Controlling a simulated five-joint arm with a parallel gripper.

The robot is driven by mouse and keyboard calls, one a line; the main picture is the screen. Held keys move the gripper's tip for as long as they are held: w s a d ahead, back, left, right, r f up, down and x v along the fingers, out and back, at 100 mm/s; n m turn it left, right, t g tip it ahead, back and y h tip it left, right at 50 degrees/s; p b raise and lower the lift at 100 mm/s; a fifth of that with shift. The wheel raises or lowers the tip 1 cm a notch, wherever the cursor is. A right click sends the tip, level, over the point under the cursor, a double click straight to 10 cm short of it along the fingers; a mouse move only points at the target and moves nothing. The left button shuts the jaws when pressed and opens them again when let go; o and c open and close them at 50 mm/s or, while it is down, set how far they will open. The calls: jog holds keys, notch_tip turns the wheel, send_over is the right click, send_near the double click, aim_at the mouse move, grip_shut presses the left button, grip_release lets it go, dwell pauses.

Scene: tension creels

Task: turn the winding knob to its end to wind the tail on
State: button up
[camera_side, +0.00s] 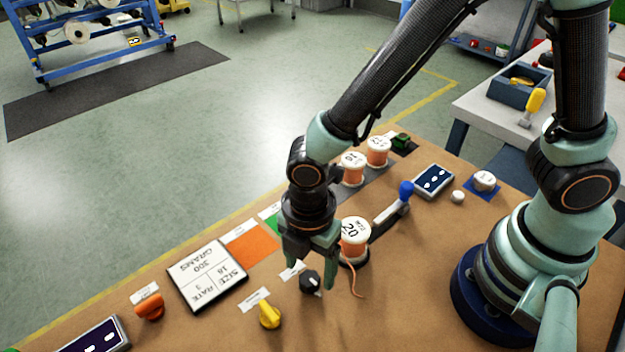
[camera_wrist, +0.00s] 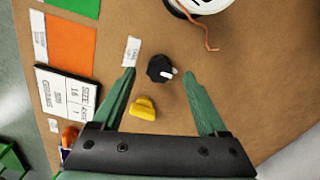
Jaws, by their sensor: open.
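A black knob (camera_side: 310,281) with a white pointer mark sits on the brown bench top beside a small white label; I take it to be the winding knob, though its label is not legible. In the wrist view the black knob (camera_wrist: 159,68) shows between the fingertips, its mark pointing right. My gripper (camera_side: 309,273) is open, pointing down around the knob, one finger on each side; in the wrist view (camera_wrist: 160,73) gaps show on both sides. A spool (camera_side: 355,232) marked 20 stands behind it, with an orange tail (camera_side: 357,282) hanging loose onto the bench.
A yellow knob (camera_side: 269,314) lies close in front, and an orange knob (camera_side: 149,305) further left. A size and rate card (camera_side: 207,275) lies between them and an orange patch (camera_side: 249,243). A blue-topped lever (camera_side: 405,192) and more spools (camera_side: 377,151) stand behind.

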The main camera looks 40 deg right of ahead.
aim_at(309, 281)
jog(key=shift+f, duration=1.3)
grip_shut()
